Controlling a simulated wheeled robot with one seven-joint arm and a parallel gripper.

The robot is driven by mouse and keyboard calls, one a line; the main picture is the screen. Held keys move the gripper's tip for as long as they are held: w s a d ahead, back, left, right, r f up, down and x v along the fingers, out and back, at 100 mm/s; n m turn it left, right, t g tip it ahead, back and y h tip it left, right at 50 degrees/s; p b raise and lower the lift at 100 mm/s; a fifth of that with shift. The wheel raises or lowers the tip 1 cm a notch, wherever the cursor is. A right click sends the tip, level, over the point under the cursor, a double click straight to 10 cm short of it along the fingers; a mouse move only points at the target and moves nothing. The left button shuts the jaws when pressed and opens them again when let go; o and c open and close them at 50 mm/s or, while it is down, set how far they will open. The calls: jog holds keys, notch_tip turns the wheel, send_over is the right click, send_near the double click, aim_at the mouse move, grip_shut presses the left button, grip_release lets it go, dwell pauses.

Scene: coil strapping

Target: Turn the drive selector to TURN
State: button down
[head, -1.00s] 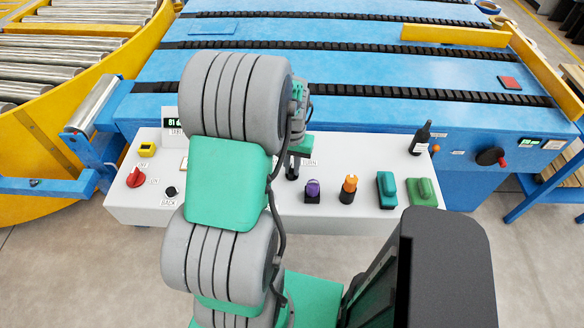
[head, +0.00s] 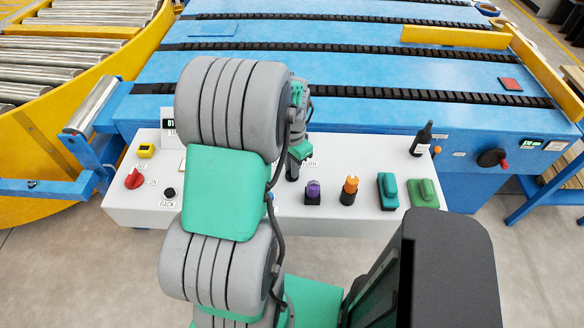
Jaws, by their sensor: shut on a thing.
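My gripper (head: 292,172) is low over the white control panel (head: 230,212), just right of my grey and green arm. It points down at the panel and is shut on a dark piece there, which I take to be the drive selector. The selector is mostly covered by my gripper and arm, so its pointer cannot be read. A partly covered label, which seems to read TURN, lies just right of the gripper.
Right of my gripper stand a purple-topped item (head: 313,191), an orange-topped item (head: 349,190), teal and green blocks and a dark bottle (head: 421,140).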

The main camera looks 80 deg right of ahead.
jog(key=shift+r, duration=0.1)
jog(key=c, duration=1.4)
grip_release()
jog(key=shift+c, duration=0.2)
notch_tip(320, 180, up, 8)
jog(key=shift+f+b, duration=0.15)
jog(key=shift+b, duration=0.35)
